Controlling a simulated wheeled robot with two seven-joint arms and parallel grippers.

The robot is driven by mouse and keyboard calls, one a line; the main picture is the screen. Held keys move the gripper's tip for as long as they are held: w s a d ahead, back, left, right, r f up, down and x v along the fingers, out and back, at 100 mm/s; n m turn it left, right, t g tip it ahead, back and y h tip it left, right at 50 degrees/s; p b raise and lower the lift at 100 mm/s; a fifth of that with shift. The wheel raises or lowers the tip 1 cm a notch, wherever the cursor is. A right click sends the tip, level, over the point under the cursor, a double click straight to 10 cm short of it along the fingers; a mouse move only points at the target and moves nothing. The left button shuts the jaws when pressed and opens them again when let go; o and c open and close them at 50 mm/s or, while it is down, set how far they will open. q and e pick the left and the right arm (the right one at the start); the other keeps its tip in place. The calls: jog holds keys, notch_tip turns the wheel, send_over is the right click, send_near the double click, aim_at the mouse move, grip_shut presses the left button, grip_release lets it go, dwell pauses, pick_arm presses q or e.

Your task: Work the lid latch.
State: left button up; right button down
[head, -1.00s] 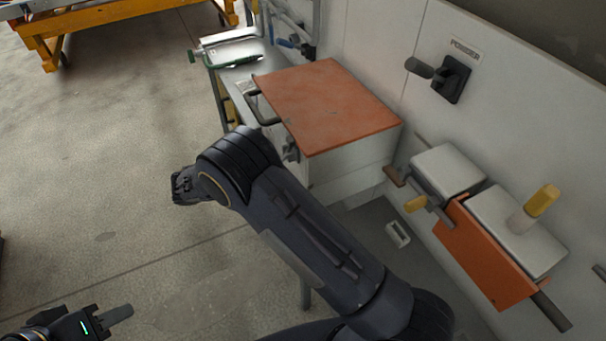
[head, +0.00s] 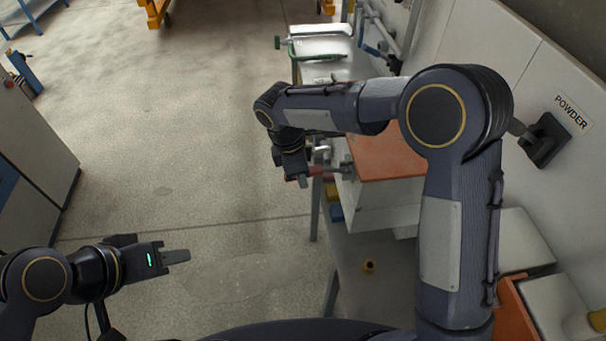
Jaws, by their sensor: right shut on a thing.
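The box with an orange lid (head: 388,160) stands at the right of the picture against the wall panel, its lid lying flat and partly hidden by my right arm. A metal latch (head: 322,155) shows on the box's near-left side, with a red bar (head: 328,171) beside it. My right gripper (head: 302,176) points down at the latch and is shut on the red bar; the fingertips are small and partly hidden. My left gripper (head: 176,257) is well away at lower left, over bare floor, holding nothing visible; its finger gap is not clear.
A black knob (head: 543,140) by a POWDER label is on the wall. Pale boxes (head: 520,240) with an orange panel (head: 514,310) stand at lower right. A bench with a green-handled tool (head: 318,58) is behind.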

jog(key=shift+d+r+y, duration=0.2)
jog(key=shift+r+y, duration=0.55)
jog(key=shift+y, duration=0.1)
jog(key=shift+d+r+y, duration=0.15)
jog(key=shift+r+y, duration=0.55)
jog(key=shift+y, duration=0.15)
jog(key=c, duration=1.2)
grip_release()
jog(key=shift+c, duration=0.2)
jog(key=r, duration=0.7)
jog(key=shift+d+r+b, duration=0.2)
jog(key=shift+d+b, duration=0.15)
jog(key=shift+r, duration=0.25)
